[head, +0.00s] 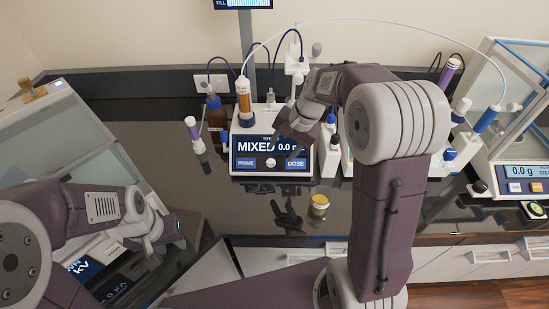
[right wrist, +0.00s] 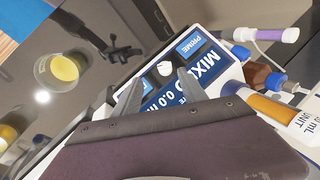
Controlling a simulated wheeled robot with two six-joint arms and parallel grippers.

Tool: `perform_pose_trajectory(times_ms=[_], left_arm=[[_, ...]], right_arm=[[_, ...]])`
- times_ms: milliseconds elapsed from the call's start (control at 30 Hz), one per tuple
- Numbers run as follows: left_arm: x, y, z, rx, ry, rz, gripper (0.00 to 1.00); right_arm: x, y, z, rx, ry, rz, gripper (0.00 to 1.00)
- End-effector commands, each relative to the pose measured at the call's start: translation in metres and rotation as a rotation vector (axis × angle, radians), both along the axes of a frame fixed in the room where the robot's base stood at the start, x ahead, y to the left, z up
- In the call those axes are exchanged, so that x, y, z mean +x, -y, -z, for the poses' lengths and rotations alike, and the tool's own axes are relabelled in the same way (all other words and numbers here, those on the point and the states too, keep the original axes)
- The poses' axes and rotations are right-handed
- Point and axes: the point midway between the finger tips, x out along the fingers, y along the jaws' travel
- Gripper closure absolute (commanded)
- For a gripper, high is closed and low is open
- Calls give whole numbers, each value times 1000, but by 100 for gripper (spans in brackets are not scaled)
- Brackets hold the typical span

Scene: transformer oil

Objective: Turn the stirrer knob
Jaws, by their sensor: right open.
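The stirrer knob (head: 270,162) is a small white knob on the titrator's front, between the PRIME and DOSE buttons. The titrator (head: 240,149) is a white box whose blue display reads MIXED. In the right wrist view the knob (right wrist: 164,68) lies just beyond and between my right gripper's fingertips (right wrist: 158,88). That gripper is open and empty, and no contact with the knob shows. In the head view my right gripper (head: 304,126) is above the titrator's right front. My left gripper (head: 158,238) is low at the left, away from the titrator; its jaws are unclear.
A small cup of yellow liquid (head: 320,203) stands on the dark bench right of the titrator's front. A glass-sided balance (head: 515,178) is at the right. A glass-fronted cabinet (head: 60,130) is at the left.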

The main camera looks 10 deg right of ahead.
Motion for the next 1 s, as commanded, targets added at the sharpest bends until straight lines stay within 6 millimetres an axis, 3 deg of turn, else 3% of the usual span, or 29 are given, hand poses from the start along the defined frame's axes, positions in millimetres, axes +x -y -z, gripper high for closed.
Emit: perform_pose_trajectory(times_ms=[100,300,667,867,1000], left_arm=[[0,0,2,0,0,0,64],[1,0,3,0,0,0,64],[0,0,3,0,0,0,64],[1,0,3,0,0,0,64],[1,0,2,0,0,0,64]], right_arm=[[5,-8,27,0,-7,-3,50],[13,-16,58,-2,-3,-3,50],[16,-19,67,-1,0,-2,50],[16,-19,67,-2,1,-2,100],[16,-19,67,-2,1,-2,100]])
